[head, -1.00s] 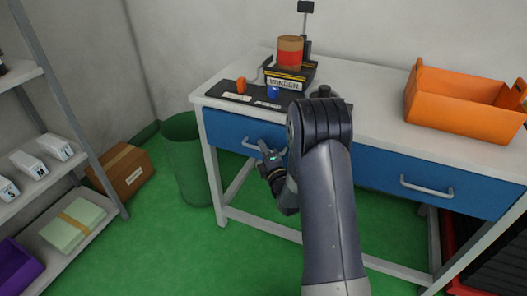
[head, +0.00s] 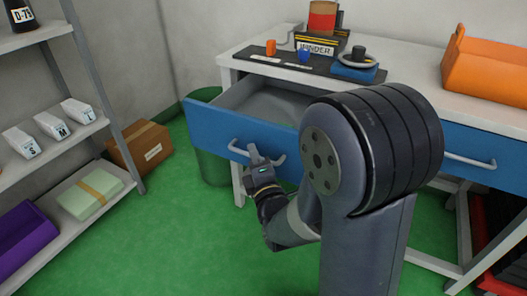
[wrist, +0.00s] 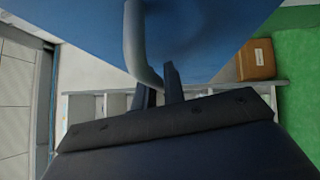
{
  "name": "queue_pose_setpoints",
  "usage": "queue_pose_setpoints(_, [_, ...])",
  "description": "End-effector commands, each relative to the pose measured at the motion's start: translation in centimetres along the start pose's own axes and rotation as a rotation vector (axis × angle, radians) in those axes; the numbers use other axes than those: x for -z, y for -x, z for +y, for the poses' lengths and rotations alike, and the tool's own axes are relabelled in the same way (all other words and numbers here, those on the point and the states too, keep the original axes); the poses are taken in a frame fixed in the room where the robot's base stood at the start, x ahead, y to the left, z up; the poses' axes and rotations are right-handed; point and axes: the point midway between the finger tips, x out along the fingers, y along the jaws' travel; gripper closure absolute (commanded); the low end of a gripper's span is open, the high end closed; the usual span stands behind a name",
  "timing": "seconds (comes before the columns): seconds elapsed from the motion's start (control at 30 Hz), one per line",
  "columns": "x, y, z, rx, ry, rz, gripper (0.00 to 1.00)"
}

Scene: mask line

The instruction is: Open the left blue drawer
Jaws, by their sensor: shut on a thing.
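The left blue drawer (head: 216,128) is pulled well out of the white table, and its grey inside shows from above. Its front carries a grey bar handle (head: 238,150). My gripper (head: 257,158) is shut on this handle near its middle, in front of the drawer. In the wrist view the handle (wrist: 134,45) runs down between the two dark fingers (wrist: 160,85), with the blue drawer front (wrist: 210,30) behind it. My arm hides the right end of the drawer.
The table top (head: 400,92) holds a winder (head: 318,45), small pegs and an orange bin (head: 490,68). A shelf (head: 70,140) and a cardboard box (head: 140,148) are at the left. Green floor (head: 180,240) before the drawer is clear.

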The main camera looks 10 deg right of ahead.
Motion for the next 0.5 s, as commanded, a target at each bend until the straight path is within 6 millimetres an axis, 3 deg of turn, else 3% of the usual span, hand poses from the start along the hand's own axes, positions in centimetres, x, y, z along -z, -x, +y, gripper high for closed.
queue_pose_setpoints(0.2, [1.11, 1.13, 0.13, 0.004, 0.0, 0.001, 1.0])
queue_pose_setpoints(0.5, [1.25, 1.27, 0.23, 0.005, 0.0, 0.0, 1.0])
